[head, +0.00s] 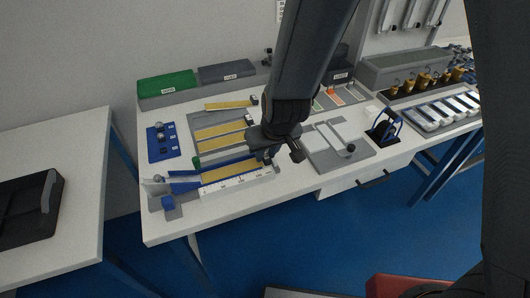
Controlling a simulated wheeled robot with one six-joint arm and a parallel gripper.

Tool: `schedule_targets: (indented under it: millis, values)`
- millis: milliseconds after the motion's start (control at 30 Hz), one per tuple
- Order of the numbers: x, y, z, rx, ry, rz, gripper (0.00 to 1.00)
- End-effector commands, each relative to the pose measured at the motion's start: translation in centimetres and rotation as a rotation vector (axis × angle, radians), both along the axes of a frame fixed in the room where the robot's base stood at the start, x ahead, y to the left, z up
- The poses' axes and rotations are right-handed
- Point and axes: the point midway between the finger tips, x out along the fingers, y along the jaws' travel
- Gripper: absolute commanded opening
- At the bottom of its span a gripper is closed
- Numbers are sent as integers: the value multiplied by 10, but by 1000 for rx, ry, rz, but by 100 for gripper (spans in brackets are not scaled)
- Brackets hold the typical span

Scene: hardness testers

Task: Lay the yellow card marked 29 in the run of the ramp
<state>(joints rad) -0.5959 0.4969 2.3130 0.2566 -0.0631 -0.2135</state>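The ramp (186,178) has a blue sloped part at the front left of the bench, beside a long run with a white scale (236,186). A yellow card (226,170) shows in or just above the run, behind the scale; I cannot tell whether it rests there. Other yellow cards (220,131) lie on a grey board behind it, and one (228,105) lies further back. The numbers are too small to read. My gripper (264,157) is over the run's right end, close to the yellow card's right end. Its fingertips are dark and partly hidden, so its grip does not show.
A blue plate with balls (161,152) is left of the cards. Green (167,84) and grey (226,72) boxes stand behind. A grey plate with a white frame (325,160) and a dark blue-framed stand (384,135) are to the right. The bench's front edge is close to the ramp.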

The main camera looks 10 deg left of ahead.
Motion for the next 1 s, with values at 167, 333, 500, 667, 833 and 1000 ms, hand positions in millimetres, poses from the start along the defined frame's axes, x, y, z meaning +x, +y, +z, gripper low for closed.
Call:
schedule_targets:
  millis: [167,333,500,667,833,1000]
  values:
    - [2,-4,0,0,0,-8,38]
    - [1,-4,-1,0,0,-7,37]
    - [1,-4,-1,-1,1,-7,37]
    - [1,-4,-1,-1,0,-6,37]
    - [1,-3,2,-1,1,-7,37]
    - [0,-1,21,-1,-1,-3,38]
